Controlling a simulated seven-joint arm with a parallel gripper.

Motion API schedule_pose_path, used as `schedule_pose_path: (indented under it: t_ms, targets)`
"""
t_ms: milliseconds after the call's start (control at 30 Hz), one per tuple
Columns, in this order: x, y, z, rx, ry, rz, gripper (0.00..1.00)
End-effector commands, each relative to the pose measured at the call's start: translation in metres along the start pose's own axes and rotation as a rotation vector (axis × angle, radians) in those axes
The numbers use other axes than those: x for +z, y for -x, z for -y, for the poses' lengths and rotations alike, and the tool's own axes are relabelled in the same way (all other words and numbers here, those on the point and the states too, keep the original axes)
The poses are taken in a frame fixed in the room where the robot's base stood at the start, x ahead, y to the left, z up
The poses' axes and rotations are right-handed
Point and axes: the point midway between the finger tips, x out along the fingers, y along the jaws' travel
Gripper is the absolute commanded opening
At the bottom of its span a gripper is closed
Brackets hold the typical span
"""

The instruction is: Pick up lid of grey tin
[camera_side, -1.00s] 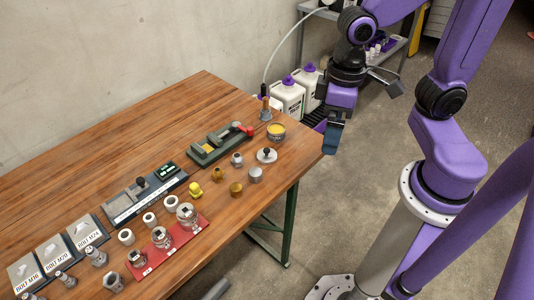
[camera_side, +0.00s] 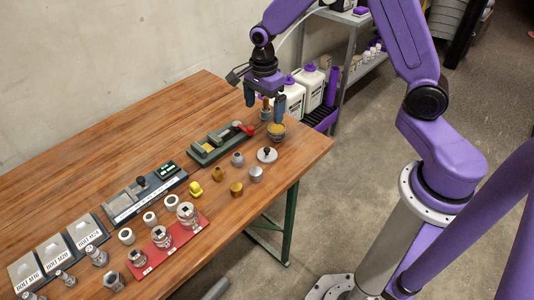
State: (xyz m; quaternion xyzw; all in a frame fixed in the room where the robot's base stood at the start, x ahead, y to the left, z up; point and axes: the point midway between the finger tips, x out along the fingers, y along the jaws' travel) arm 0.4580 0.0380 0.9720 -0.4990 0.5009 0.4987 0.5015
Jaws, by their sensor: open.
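The lid (camera_side: 267,156), a pale round disc with a black knob, lies flat on the wooden table near its right end. The grey tin (camera_side: 276,138) stands open just behind it, with yellow stuff inside. My gripper (camera_side: 264,108) is open and points down above the back right of the table, behind the lid and apart from it. Its two dark fingers are to either side of a wooden-handled item in a small grey holder (camera_side: 266,115), as seen from here. I cannot tell how far above that item the fingertips are.
A green-grey vise-like tool with a red handle (camera_side: 245,129) lies left of the tin. Several small metal and brass fittings stand left of the lid, including a brass one (camera_side: 236,189). A red tray (camera_side: 168,246) is at the front. White bottles (camera_side: 291,98) stand behind the table.

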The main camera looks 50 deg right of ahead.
Motion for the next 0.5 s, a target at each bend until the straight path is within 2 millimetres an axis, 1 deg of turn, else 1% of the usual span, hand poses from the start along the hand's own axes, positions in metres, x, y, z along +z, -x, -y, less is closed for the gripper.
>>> schedule_pose_path:
  t_ms: [33, 200, 500]
  targets:
    - [0.0, -0.01, -0.002, 0.005, 0.002, -0.002, 1.0]
    - [0.0, -0.041, -0.002, 0.007, 0.003, -0.002, 1.0]
    - [0.0, -0.089, -0.003, 0.004, 0.006, -0.001, 1.0]
